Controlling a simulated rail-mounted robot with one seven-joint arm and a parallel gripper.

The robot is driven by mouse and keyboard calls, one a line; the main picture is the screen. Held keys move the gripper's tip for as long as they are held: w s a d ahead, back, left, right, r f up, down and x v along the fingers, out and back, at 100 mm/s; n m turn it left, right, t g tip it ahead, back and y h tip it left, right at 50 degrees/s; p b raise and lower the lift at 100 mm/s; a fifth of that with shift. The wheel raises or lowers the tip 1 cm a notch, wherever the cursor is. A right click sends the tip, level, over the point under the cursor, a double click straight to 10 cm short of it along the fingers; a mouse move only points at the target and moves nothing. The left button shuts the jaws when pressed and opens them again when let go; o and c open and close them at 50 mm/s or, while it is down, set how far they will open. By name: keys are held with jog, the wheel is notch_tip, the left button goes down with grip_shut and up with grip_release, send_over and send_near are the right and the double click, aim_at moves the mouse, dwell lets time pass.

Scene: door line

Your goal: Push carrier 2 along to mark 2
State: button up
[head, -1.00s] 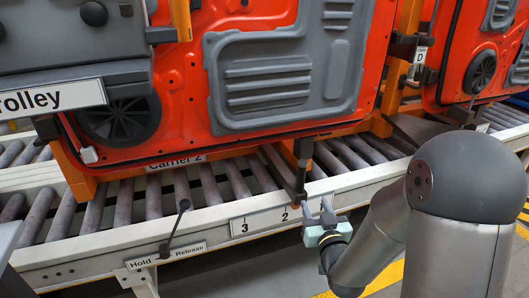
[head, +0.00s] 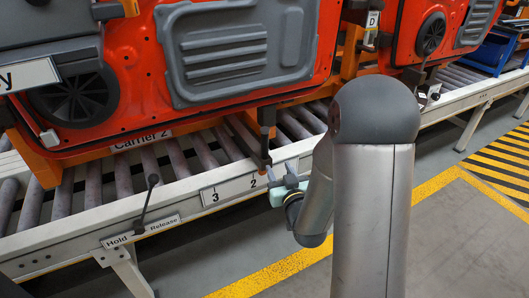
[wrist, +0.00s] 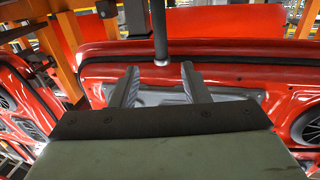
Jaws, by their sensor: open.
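Carrier 2 (head: 140,141) is an orange frame with a name label, holding a red door (head: 130,75) with grey panels on the roller line. A dark upright post (head: 266,118) on its right side ends low near the rail, close to mark 2 (head: 253,183) and slightly right of that number. My gripper (head: 283,174) is open beside the rail, just right of the post's low end. In the wrist view, my two fingers (wrist: 157,82) stand apart and empty. A dark rod (wrist: 160,35) with a grey end shows just past the fingertips, in line with the gap; contact cannot be told.
A hold/release lever (head: 148,200) stands on the rail left of mark 3 (head: 214,195). Another red door (head: 440,35) hangs farther right, near a D label (head: 373,19). The grey floor with yellow markings (head: 500,165) is clear at right.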

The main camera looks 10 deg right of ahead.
aim_at(266, 144)
jog(key=w, duration=0.5)
jog(key=w+a, duration=0.1)
jog(key=w, duration=0.8)
jog(key=shift+w+a, duration=0.25)
jog(key=shift+w, duration=0.1)
grip_shut()
